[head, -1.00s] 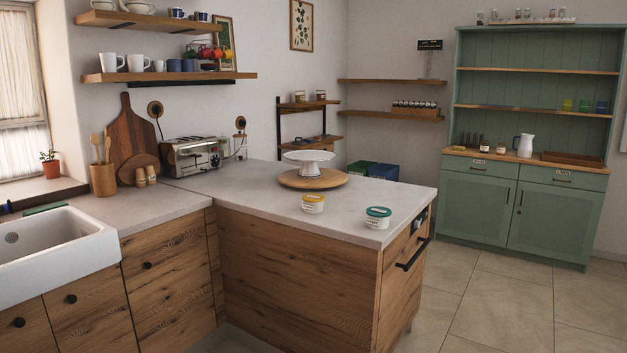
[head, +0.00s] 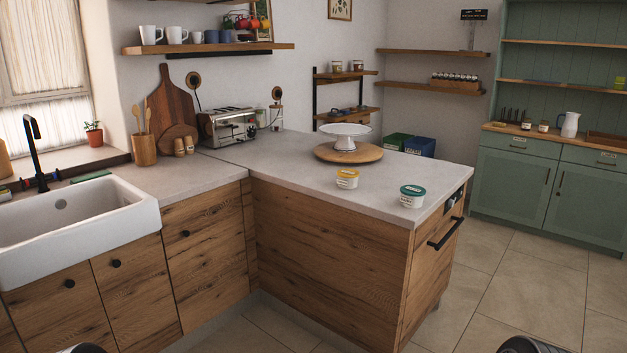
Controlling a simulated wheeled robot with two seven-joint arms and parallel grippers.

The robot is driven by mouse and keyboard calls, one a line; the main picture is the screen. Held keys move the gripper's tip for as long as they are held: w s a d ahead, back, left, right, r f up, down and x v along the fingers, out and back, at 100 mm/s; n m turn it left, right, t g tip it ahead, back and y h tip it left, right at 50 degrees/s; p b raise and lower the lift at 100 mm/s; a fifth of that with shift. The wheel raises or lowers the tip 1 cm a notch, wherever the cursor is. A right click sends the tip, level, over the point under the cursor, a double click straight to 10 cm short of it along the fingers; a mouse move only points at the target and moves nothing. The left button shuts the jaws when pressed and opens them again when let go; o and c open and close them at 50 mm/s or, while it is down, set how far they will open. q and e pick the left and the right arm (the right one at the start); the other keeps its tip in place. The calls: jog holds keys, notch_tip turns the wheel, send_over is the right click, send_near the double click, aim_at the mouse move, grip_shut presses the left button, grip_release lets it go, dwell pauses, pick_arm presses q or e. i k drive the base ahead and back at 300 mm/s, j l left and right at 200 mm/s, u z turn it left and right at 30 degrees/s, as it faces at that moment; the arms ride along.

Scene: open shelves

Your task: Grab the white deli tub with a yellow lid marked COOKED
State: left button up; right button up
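A white tub with a yellow lid (head: 347,178) stands upright on the grey worktop (head: 290,170), near its front edge. Its side has a label too small to read. A similar white tub with a green lid (head: 412,197) stands to its right, closer to the worktop's right corner, apart from it. Neither gripper shows in the head view. Only small dark rounded parts, seemingly of my arms, show at the bottom edge, far from the tubs.
A white cake stand (head: 346,131) on a round wooden board (head: 330,153) is behind the tubs. A toaster (head: 228,126) stands further left, and a white sink (head: 80,235) at far left. Wooden cabinet fronts (head: 330,255) face me. Tiled floor (head: 520,270) is open at right.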

aim_at(347, 178)
jog(key=i+l+u, duration=0.1)
jog(key=u, duration=0.35)
jog(key=i+l+u, duration=0.1)
jog(key=l+u, duration=0.15)
jog(key=u, duration=0.2)
jog(key=l+u, duration=0.2)
jog(key=u, duration=0.25)
jog(key=i+l+u, duration=0.1)
jog(key=l+u, duration=0.15)
jog(key=u, duration=0.15)
jog(key=l+u, duration=0.1)
jog(key=l, duration=0.35)
jog(key=l+u, duration=0.15)
jog(key=l, duration=0.35)
jog(key=k+l+u, duration=0.1)
jog(key=l, duration=0.35)
jog(key=k+l+u, duration=0.15)
jog(key=l, duration=0.3)
jog(key=l+u, duration=0.1)
jog(key=l, duration=0.4)
jog(key=k+l+u, duration=0.1)
jog(key=l, duration=0.3)
jog(key=k+l+u, duration=0.15)
jog(key=l, duration=0.3)
jog(key=k+l, duration=0.15)
jog(key=l, duration=0.15)
jog(key=k+l, duration=0.1)
jog(key=l, duration=0.15)
